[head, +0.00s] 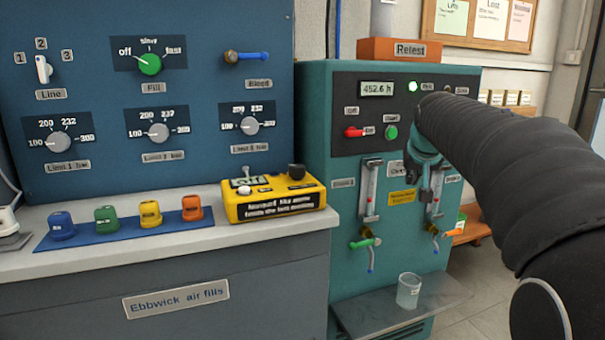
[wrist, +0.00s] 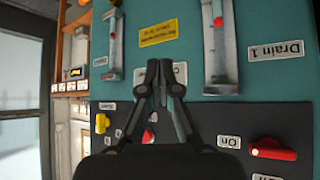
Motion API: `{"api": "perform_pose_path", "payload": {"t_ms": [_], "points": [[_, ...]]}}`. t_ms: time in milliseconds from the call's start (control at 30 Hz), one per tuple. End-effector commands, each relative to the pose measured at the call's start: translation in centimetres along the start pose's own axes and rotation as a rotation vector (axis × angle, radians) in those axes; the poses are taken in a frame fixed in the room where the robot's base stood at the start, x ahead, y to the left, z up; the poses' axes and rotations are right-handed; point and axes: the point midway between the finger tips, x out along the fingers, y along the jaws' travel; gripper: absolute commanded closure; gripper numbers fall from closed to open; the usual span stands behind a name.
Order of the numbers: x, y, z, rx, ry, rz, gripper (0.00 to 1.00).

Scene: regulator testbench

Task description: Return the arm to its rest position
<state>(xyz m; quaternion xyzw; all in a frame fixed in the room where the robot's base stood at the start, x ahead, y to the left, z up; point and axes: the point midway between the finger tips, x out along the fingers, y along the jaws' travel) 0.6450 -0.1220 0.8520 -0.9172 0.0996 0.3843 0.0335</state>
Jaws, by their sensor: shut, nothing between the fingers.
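My arm reaches in from the right of the head view, in a black ribbed sleeve, toward the teal cabinet (head: 315,110). In the head view my gripper is mostly hidden behind the arm's end. In the wrist view my gripper (wrist: 163,68) is shut and empty, its fingertips together in front of the cabinet's teal face. That view appears upside down. I cannot tell whether the fingertips touch the panel.
A red switch (head: 354,132) and a green button (head: 391,132) are on the panel near my arm. Flow tubes (head: 369,192) stand below. A cup (head: 408,290) sits on the shelf (head: 365,315). A yellow box (head: 275,198) stands on the left counter.

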Motion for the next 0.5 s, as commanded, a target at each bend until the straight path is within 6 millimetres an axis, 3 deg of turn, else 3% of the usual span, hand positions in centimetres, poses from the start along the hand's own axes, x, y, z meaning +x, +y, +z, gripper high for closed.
{"api": "perform_pose_path", "payload": {"t_ms": [33, 167, 500], "points": [[0.0, -0.2, 2.6, -0.003, -0.044, -0.004, 1.00], [-0.8, -1.1, 9.4, -0.017, -0.149, -0.018, 1.00], [-6.7, -3.5, 27.3, -0.077, -0.337, -0.066, 1.00]]}}
